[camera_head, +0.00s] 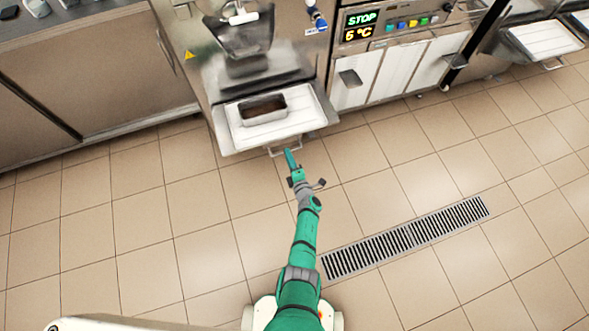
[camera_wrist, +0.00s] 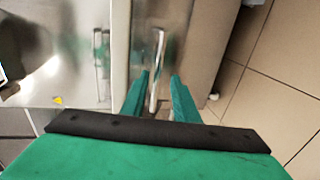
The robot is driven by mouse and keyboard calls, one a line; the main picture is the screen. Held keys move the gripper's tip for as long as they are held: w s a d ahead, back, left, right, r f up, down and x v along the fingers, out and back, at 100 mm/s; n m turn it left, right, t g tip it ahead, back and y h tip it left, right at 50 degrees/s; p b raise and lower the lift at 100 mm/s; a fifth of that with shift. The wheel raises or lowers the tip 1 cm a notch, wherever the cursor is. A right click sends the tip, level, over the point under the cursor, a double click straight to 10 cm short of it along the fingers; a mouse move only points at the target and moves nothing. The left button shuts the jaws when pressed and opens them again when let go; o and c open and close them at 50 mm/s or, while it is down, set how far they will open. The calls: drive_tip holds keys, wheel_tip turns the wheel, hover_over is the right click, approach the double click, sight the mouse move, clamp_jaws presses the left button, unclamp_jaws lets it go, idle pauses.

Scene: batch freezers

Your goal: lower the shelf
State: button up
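The shelf (camera_head: 231,133) is a pale tray-like platform at the front of the freezer. A rectangular metal pan (camera_head: 263,109) with dark contents stands on it. A thin metal handle (camera_head: 284,149) sticks out from the shelf's front edge. My gripper (camera_head: 289,155) is at this handle in the head view. In the wrist view, my two green fingers (camera_wrist: 158,88) are apart, with a metal bar (camera_wrist: 157,65) between them, apparently the handle. A gap seems to show beside the bar; whether either finger touches it is unclear.
A control panel (camera_head: 385,27) reading STOP and 6 °C is right of the shelf, above white cabinet doors (camera_head: 395,72). Steel cabinets (camera_head: 95,80) stand at the left. The tiled floor is open, with a drain grate (camera_head: 405,238) at the right.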

drive_tip(key=v, duration=0.7)
drive_tip(key=shift+s, duration=0.25)
drive_tip(key=shift+d, duration=0.1)
drive_tip(key=s+d+r+m+t+h, duration=0.1)
drive_tip(key=s+r+m+h, duration=0.1)
drive_tip(key=s+r+m, duration=0.65)
drive_tip(key=s+d+r+m+t+h, duration=0.1)
drive_tip(key=s+r+m+h, duration=0.2)
drive_tip(key=s, duration=1.1)
drive_tip(key=s+r+m, duration=0.5)
drive_tip(key=s+r, duration=0.2)
drive_tip(key=r, duration=0.4)
drive_tip(key=s+d+r+m+g+h, duration=0.1)
drive_tip(key=s+r+m, duration=0.5)
drive_tip(key=r, duration=0.6)
drive_tip(key=v, duration=0.2)
drive_tip(key=shift+s, duration=0.3)
